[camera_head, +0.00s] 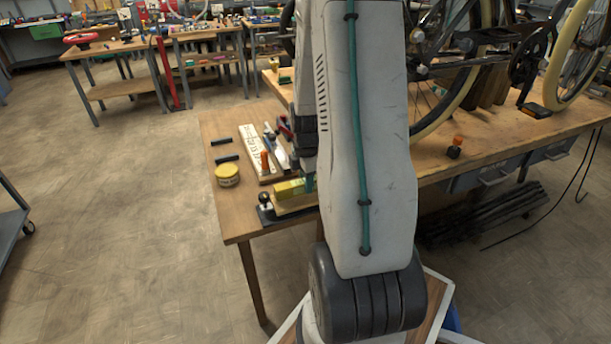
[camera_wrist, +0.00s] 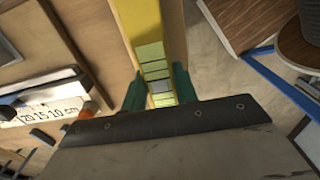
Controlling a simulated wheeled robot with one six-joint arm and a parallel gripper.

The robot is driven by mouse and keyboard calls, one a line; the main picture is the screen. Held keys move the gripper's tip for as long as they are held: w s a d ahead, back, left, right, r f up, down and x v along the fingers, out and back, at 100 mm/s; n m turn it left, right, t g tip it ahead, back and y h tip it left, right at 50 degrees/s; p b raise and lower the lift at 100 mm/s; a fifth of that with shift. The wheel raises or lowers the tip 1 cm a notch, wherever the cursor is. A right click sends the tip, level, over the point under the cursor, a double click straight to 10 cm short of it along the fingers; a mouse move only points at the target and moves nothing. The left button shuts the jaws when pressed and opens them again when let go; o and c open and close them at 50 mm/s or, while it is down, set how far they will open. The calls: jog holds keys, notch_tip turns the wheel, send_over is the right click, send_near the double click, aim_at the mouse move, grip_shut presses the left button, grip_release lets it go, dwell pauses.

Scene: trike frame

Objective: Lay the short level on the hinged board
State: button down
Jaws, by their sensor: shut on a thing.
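The short level (camera_head: 290,189) is a yellow bar near the front left corner of the workbench. It also shows in the wrist view (camera_wrist: 147,22), with pale green and grey patches along it. My gripper (camera_wrist: 158,86) has its teal fingers on both sides of the level and is shut on it. In the head view my arm hides most of the gripper. A light wooden board (camera_head: 296,205) shows directly under the level, and its edge runs beside the level in the wrist view (camera_wrist: 175,38). I cannot tell whether level and board touch, and no hinge is clear.
A black hand plane (camera_head: 268,212) stands left of the board. A yellow tin (camera_head: 227,175) and a board with a printed scale (camera_head: 254,147) lie farther back, with tools beside it. A bicycle frame (camera_head: 480,58) occupies the bench's right side. The bench's left front corner is clear.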

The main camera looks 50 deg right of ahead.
jog(key=shift+f, duration=0.8)
dwell(0.4)
jog(key=c, duration=1)
grip_release()
jog(key=shift+r, duration=0.15)
notch_tip(320, 180, up, 8)
jog(key=shift+f, duration=0.2)
